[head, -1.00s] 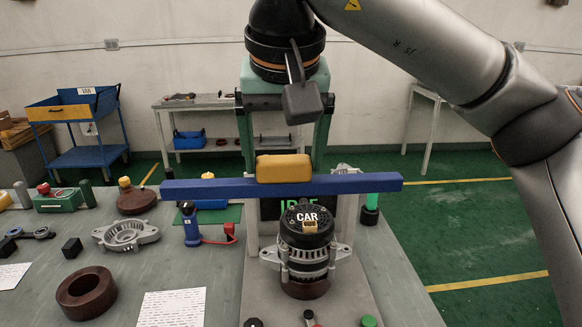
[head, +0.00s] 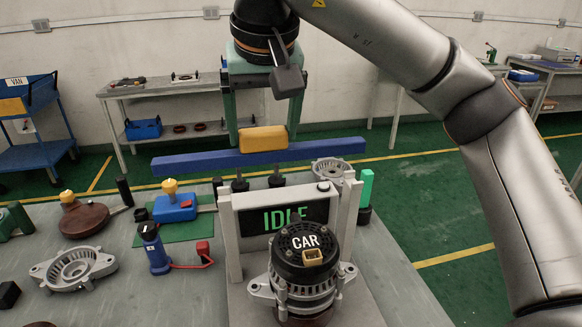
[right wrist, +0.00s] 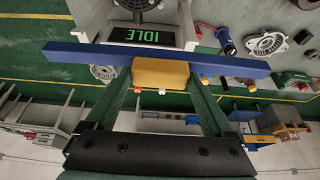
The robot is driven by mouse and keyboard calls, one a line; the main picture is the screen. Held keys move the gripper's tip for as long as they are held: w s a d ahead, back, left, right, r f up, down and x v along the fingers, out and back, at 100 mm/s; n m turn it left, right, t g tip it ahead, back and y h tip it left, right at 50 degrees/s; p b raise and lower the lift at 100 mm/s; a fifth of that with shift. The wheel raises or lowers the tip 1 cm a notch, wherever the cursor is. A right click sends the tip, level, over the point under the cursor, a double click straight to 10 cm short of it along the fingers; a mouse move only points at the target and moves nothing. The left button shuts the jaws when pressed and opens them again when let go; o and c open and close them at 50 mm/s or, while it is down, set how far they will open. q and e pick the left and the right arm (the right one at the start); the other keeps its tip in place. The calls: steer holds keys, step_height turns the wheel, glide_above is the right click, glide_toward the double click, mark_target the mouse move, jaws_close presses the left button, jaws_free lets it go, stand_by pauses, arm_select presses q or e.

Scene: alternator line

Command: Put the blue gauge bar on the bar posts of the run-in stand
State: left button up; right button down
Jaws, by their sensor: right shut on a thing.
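The blue gauge bar (head: 205,161) has a yellow grip block (head: 263,139) at its middle. My right gripper (head: 264,130) is shut on that block and holds the bar level in the air. The bar and its block also show in the right wrist view (right wrist: 85,53), between my fingers (right wrist: 160,76). The run-in stand (head: 228,240) has grey uprights on both sides of a screen reading IDLE (head: 285,217). In the head view the bar appears above and behind these uprights, apart from them. An alternator marked CAR (head: 303,258) sits in front. My left gripper is not in view.
Black pegs (head: 276,178) stand behind the screen, and a green light post (head: 366,190) stands at its right. Left on the bench are a blue tool (head: 156,250), a metal housing (head: 75,268) and a brown round part (head: 84,218). A shelf table stands behind.

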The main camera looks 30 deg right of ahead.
mark_target(290, 146)
steer(key=w+d+f, duration=0.1)
steer(key=d+f, duration=0.1)
steer(key=w+d+f, duration=0.1)
steer(key=d+f, duration=0.1)
steer(key=w+d+f, duration=0.1)
steer(key=d+f, duration=0.1)
steer(key=shift+w+f, duration=0.1)
steer(key=shift+w, duration=0.3)
steer(key=shift+w+d+f, duration=0.1)
steer(key=shift+d+f, duration=0.1)
steer(key=shift+f, duration=0.8)
steer(key=shift+w+d+f, duration=0.1)
steer(key=shift+d+f, duration=0.1)
steer(key=shift+f, duration=0.8)
steer(key=shift+f, duration=0.2)
jaws_free()
